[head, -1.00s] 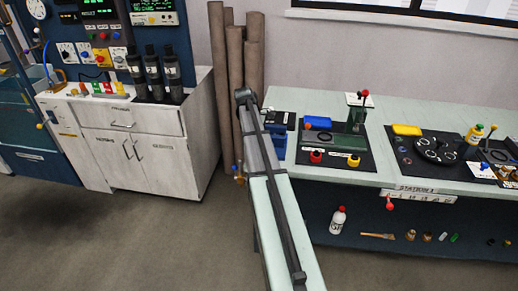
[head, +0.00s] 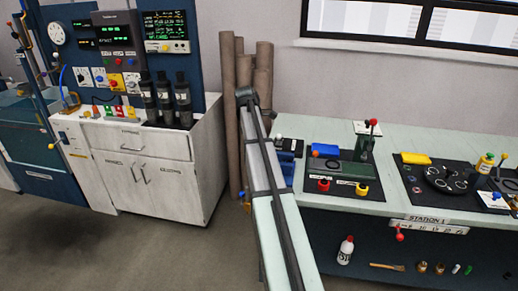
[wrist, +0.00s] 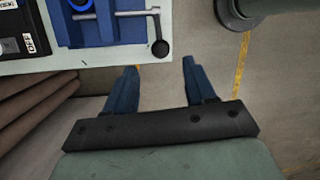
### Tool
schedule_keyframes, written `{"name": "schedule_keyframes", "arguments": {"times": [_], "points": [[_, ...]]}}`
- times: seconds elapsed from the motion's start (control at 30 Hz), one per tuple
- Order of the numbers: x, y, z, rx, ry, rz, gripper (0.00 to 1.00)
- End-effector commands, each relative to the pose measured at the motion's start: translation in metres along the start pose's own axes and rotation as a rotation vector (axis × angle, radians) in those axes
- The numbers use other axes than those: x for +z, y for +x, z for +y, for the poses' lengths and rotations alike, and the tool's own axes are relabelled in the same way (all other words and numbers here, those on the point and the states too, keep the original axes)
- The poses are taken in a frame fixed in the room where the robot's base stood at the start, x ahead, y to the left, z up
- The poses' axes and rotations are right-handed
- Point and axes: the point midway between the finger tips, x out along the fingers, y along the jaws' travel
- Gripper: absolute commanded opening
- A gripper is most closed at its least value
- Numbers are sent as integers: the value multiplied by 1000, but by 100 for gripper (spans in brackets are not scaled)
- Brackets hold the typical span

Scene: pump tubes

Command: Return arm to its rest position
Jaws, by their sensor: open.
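My gripper (wrist: 160,80) shows in the wrist view with its two blue fingers spread wide apart. Nothing is between them but bare floor. It is beside the edge of the pale workbench, with the blue vise (wrist: 106,24) on the bench just beyond it. In the head view my arm reaches up from the bottom centre, left of the workbench (head: 415,145). My gripper cannot be made out clearly there.
Brown rolls (head: 263,75) stand against the wall behind my arm and show at left in the wrist view (wrist: 30,125). A white cabinet (head: 150,175) stands to the left. Bottles and small parts occupy the bench's lower shelf. Floor between cabinet and arm is clear.

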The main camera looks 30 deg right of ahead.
Motion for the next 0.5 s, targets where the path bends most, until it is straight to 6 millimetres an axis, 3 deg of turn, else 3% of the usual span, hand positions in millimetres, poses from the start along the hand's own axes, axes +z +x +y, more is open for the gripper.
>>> {"name": "schedule_keyframes", "arguments": {"times": [0.37,0.5], "points": [[-2,3,-2,1,4,1,55],[-24,27,-14,13,42,7,55]]}}
